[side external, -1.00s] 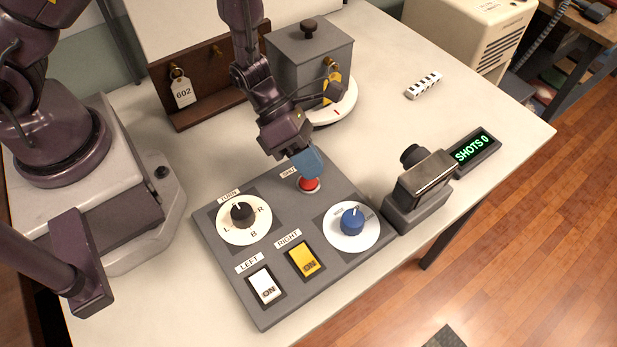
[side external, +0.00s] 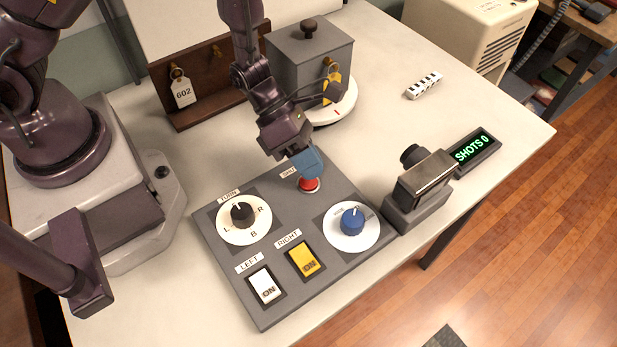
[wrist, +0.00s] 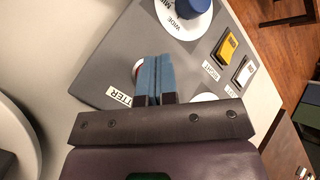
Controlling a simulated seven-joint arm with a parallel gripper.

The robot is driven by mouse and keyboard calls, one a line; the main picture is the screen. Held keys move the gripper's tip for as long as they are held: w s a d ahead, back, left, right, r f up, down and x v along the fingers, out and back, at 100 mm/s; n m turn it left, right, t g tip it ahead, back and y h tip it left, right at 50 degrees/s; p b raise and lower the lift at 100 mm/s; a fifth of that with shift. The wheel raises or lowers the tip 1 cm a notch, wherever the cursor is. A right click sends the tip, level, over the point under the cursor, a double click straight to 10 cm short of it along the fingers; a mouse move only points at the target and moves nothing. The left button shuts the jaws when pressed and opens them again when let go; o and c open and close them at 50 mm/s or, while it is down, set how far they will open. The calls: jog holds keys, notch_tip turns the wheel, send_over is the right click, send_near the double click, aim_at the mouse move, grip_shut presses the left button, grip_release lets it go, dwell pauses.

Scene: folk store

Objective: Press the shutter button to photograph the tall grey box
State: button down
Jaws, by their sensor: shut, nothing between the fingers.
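The red shutter button (side external: 309,186) sits at the back of the grey control panel (side external: 222,262). My gripper (side external: 309,172) is shut and empty, its blue fingertips right above the button and seeming to touch it. In the wrist view my blue fingers (wrist: 154,78) are together and cover most of the button; part of the SHUTTER label shows beside them. The tall grey box (side external: 313,65), with a black knob on top, stands on a white turntable (side external: 343,110). The camera (side external: 425,180) stands right of the panel. The small display (side external: 473,151) reads SHOTS 0.
The panel also holds a black TURN dial (side external: 242,214), a blue dial (side external: 352,221), a white LEFT switch (side external: 265,286) and a yellow RIGHT switch (side external: 304,261), both marked ON. A wooden key board (side external: 205,105) with a 602 tag stands behind. The table's back right is mostly clear.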

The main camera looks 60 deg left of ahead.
jog(key=shift+f, duration=0.4)
jog(key=shift+f, duration=0.45)
dwell(0.5)
dwell(0.3)
jog(key=shift+r, duration=0.85)
jog(key=shift+r, duration=2.55)
